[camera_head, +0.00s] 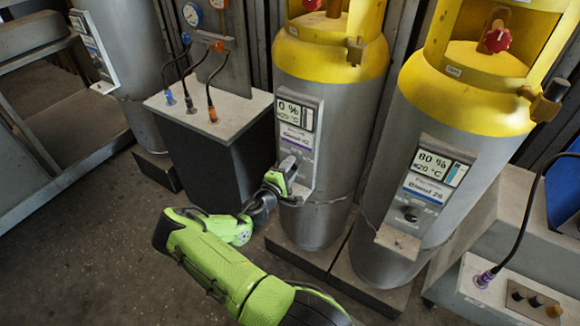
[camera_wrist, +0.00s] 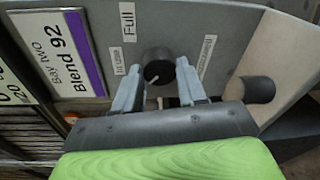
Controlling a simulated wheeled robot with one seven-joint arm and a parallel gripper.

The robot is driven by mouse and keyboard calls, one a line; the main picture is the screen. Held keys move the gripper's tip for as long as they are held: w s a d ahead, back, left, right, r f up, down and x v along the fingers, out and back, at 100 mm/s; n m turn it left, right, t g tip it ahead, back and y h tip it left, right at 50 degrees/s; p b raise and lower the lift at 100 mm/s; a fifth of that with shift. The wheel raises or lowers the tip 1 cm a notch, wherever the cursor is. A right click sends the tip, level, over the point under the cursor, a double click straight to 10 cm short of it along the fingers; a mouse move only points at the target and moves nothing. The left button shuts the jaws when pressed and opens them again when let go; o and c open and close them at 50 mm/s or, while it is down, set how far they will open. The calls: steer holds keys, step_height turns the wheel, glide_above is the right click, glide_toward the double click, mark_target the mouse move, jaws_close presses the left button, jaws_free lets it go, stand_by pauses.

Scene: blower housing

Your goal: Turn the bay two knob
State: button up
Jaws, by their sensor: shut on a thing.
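The bay two knob (camera_wrist: 158,66) is a small dark round knob on a grey panel, with a short white mark toward its lower left. "In use", "Full" and a third label surround it. My gripper (camera_wrist: 160,84) has one jaw on each side and is shut on the knob. In the head view my gripper (camera_head: 287,183) reaches the lower part of the bay two panel (camera_head: 299,128), hiding the knob. The panel's display reads 0 %, above a purple-striped Blend 92 label, which also shows in the wrist view as the bay two label (camera_wrist: 66,48).
The bay two cylinder (camera_head: 322,215) is grey with a yellow top. A similar cylinder (camera_head: 377,235) at right has a display reading 80 % and its own knob (camera_head: 411,214). A dark cabinet (camera_head: 200,160) with gauges and hoses stands left. A dark peg (camera_wrist: 258,89) sits right of the knob.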

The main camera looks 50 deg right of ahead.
steer(key=shift+n+p, duration=0.3)
steer(key=shift+n, duration=0.8)
steer(key=shift+f, duration=0.1)
steer(key=o, duration=1.1)
steer(key=shift+c, duration=0.2)
steer(key=s+a+r+p, duration=0.1)
steer(key=s+a, duration=0.1)
steer(key=a, duration=1.3)
steer(key=shift+a+r, duration=0.25)
steer(key=shift+a, duration=0.05)
steer(key=shift+s, duration=0.1)
